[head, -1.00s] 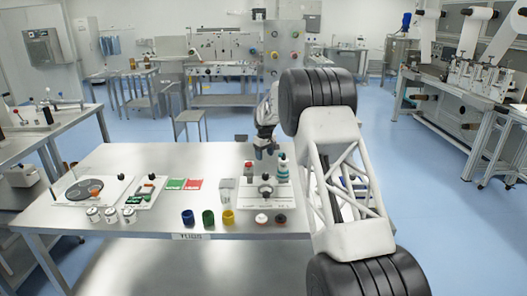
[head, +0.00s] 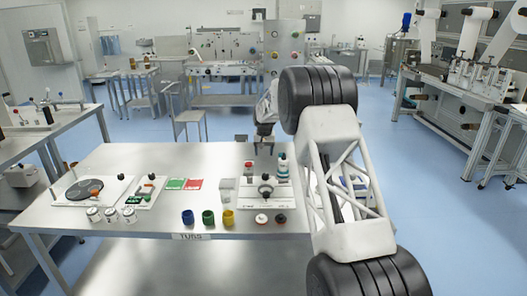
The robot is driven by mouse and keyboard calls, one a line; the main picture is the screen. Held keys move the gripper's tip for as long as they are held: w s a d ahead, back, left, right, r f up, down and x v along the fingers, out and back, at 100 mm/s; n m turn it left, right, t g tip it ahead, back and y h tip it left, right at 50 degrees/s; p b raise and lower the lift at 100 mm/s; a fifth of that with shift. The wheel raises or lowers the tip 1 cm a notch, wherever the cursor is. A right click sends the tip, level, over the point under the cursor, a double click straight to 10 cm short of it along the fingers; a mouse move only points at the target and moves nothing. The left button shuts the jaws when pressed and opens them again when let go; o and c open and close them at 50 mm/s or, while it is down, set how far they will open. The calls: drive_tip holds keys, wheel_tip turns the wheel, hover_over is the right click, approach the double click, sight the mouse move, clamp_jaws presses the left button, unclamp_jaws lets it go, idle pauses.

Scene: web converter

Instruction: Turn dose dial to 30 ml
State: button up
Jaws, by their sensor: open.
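A white board (head: 257,204) near the right side of the steel table carries a small round dark-and-pale fitting (head: 266,190), which looks like the dose dial. Its scale and pointer are too small to read. A bottle with teal parts (head: 283,168) stands at the board's back right. My gripper (head: 264,150) is open and hangs above and behind the dial, apart from it, left of the bottle top. Its fingers are small and dark in this view, and nothing shows between them.
A red-topped container (head: 248,168) and a clear cup (head: 227,188) stand left of the dial. Blue (head: 188,217), green (head: 208,217) and yellow (head: 228,217) cups stand in front. A black disc (head: 84,190) lies at the left. The table's middle back is clear.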

sight(265, 174)
drive_tip(key=shift+a+r+m, duration=0.1)
drive_tip(key=shift+m, duration=1.35)
drive_tip(key=shift+r+m, duration=0.1)
drive_tip(key=shift+m, duration=1.35)
drive_tip(key=shift+w, duration=0.1)
drive_tip(key=f+m, duration=0.1)
drive_tip(key=m, duration=0.3)
drive_tip(key=f+m, duration=0.1)
drive_tip(key=m, duration=0.3)
drive_tip(key=s+f+m, duration=0.1)
drive_tip(key=m, duration=0.2)
drive_tip(key=shift+d+f+m+g, duration=0.3)
drive_tip(key=shift+m+g, duration=0.1)
drive_tip(key=m, duration=0.1)
drive_tip(key=f+m, duration=0.1)
drive_tip(key=m, duration=0.1)
drive_tip(key=shift+s, duration=0.1)
drive_tip(key=shift+f, duration=0.1)
